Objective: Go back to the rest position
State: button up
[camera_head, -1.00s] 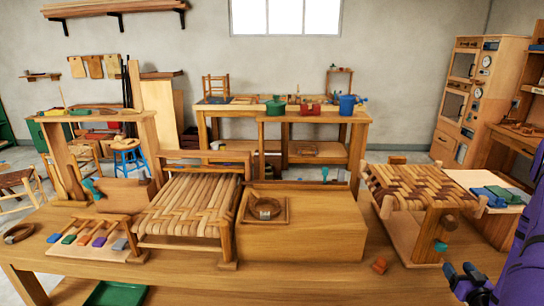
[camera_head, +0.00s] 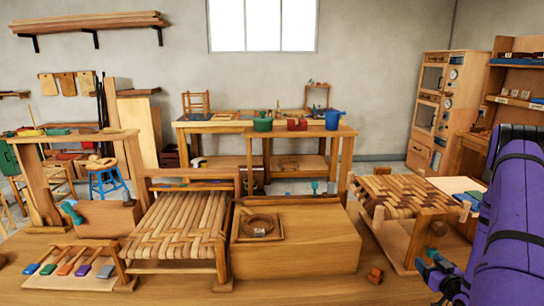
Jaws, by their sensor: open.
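My gripper (camera_head: 440,276) is at the lower right of the head view, dark-tipped at the end of my purple arm. It is open, and I see nothing between its fingers. It hangs just in front of the small stool with a checkered woven seat (camera_head: 400,192). A larger woven bark seat (camera_head: 178,228) on a wooden frame stands left of centre on the table. A wooden box (camera_head: 300,250) stands right of it, with a square tray (camera_head: 240,227) holding a coiled ring (camera_head: 260,226) on top.
A small reddish-brown block (camera_head: 375,275) lies on the table (camera_head: 310,287) left of my gripper. A rack with several coloured-ended tools (camera_head: 70,255) stands at the left front. A workbench (camera_head: 262,131) and a cabinet (camera_head: 430,110) stand behind. The table front near the middle is clear.

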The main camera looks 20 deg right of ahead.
jog(key=w+a+r+n+g, duration=0.1)
jog(key=w+r+n+g, duration=0.1)
jog(key=w+r, duration=0.45)
jog(key=w+a+r+g, duration=0.2)
jog(key=a+r, duration=0.4)
jog(key=r, duration=0.4)
jog(key=w+a+r+g, duration=0.1)
jog(key=a+r+g, duration=0.1)
jog(key=a+r, duration=0.65)
jog(key=s+a+r+g, duration=0.2)
jog(key=s+a+r, duration=0.6)
jog(key=a+r, duration=0.3)
jog(key=s+a+r+g+y, duration=0.1)
jog(key=s+a+r, duration=0.1)
jog(key=s+a, duration=0.3)
jog(key=s+a+r+g+y, duration=0.2)
jog(key=s+a, duration=0.3)
jog(key=s, duration=0.8)
jog(key=shift+s+a+r+y, duration=0.3)
jog(key=shift+s+a+r, duration=0.1)
jog(key=shift+r, duration=0.1)
